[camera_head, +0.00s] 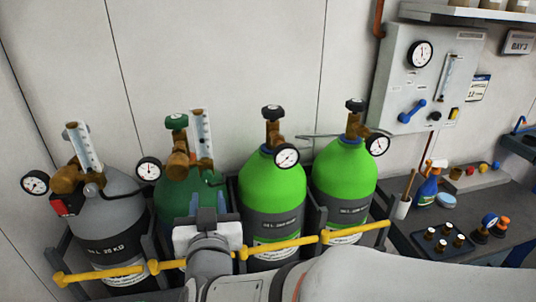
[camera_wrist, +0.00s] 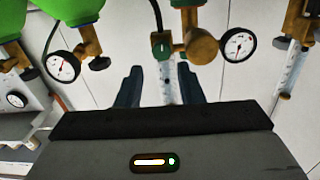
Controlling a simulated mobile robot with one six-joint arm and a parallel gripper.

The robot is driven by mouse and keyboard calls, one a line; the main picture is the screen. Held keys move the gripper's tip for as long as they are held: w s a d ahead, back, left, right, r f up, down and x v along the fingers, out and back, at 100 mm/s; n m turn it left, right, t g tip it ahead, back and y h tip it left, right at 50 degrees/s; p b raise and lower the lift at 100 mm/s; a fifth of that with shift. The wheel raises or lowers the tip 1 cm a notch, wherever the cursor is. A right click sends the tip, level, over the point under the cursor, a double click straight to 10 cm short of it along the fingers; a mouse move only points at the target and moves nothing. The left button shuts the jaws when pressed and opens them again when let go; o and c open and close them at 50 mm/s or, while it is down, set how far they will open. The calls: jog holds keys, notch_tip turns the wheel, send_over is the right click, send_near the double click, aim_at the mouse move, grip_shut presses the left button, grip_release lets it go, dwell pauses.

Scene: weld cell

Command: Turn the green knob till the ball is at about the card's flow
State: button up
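A green knob (camera_wrist: 161,45) with a white mark shows in the wrist view, at the end of a clear flowmeter tube (camera_wrist: 168,85) beside a brass regulator body (camera_wrist: 200,45). My gripper (camera_wrist: 160,68) is open; its two dark blue fingers stand apart, with the tube between them in the picture and the knob just past the tips. I see no contact. In the head view the flowmeter tube (camera_head: 202,133) rises above the dark green cylinder (camera_head: 177,199), and my gripper (camera_head: 208,213) is in front of that cylinder. The ball is too small to tell. A small card (camera_head: 479,88) hangs on the wall, seemingly reading 12.
A grey cylinder (camera_head: 112,215) stands left and two bright green cylinders (camera_head: 274,190) stand right, behind a yellow rail (camera_head: 285,245). Dial gauges (camera_head: 149,170) stick out near my gripper. A wall panel (camera_head: 415,60) and cluttered bench (camera_head: 440,215) are at the right.

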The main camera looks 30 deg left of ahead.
aim_at(206, 178)
jog(key=p+x, duration=0.2)
jog(key=x, duration=0.5)
jog(key=shift+w+a+r, duration=0.1)
jog(key=shift+w+a, duration=0.1)
jog(key=shift+a, duration=0.1)
jog(key=shift+c, duration=0.5)
jog(key=c, duration=0.6)
